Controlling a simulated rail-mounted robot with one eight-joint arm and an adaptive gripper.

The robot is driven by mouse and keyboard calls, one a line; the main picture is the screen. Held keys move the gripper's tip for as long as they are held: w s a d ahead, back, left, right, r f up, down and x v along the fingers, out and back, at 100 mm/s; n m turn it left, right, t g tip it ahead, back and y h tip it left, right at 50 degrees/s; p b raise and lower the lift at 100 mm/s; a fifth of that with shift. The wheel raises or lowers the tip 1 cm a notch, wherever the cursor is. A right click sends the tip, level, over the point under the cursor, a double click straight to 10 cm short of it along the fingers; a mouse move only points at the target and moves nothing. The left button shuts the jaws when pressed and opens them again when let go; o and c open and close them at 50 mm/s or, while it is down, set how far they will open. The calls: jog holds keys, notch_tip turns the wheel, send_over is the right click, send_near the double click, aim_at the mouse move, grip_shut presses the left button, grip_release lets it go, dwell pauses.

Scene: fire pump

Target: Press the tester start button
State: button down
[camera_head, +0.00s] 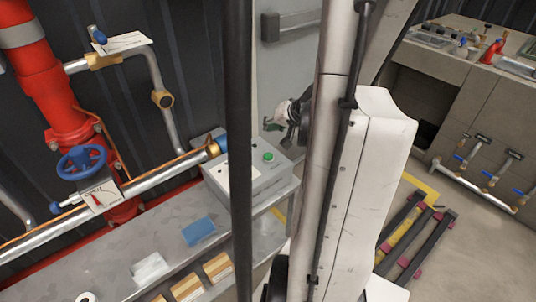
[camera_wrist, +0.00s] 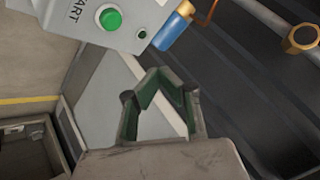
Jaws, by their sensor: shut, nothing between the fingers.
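The tester is a light grey box (camera_head: 243,178) on the metal bench in the head view. A round green button (camera_head: 268,156) is on its top face. In the wrist view the box (camera_wrist: 72,17) is at the top left, with the green button (camera_wrist: 110,19) beside the lettering "START". My gripper (camera_wrist: 158,74) is shut and empty, its green-padded fingertips meeting below and right of the button in that picture. In the head view my gripper (camera_head: 270,124) is just above the button, apart from it. The dark post hides part of the box's top.
A blue-ended pipe fitting (camera_head: 212,147) lies close behind the box. A red pipe (camera_head: 50,90) and blue handwheel (camera_head: 81,161) are at left. A sink counter is at right.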

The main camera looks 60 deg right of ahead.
aim_at(269, 155)
jog(key=shift+f, duration=0.15)
notch_tip(269, 155, down, 9)
jog(key=b, duration=0.7)
jog(key=shift+r, duration=0.2)
jog(key=shift+f, duration=0.15)
dwell(1.2)
jog(key=shift+f+b, duration=0.25)
jog(key=shift+b, duration=0.25)
jog(key=shift+f+b, duration=0.5)
dwell(0.6)
jog(key=shift+r, duration=0.1)
jog(key=shift+r+p, duration=0.75)
jog(key=shift+r, duration=0.15)
jog(key=shift+r+p, duration=1.85)
jog(key=shift+r, duration=0.65)
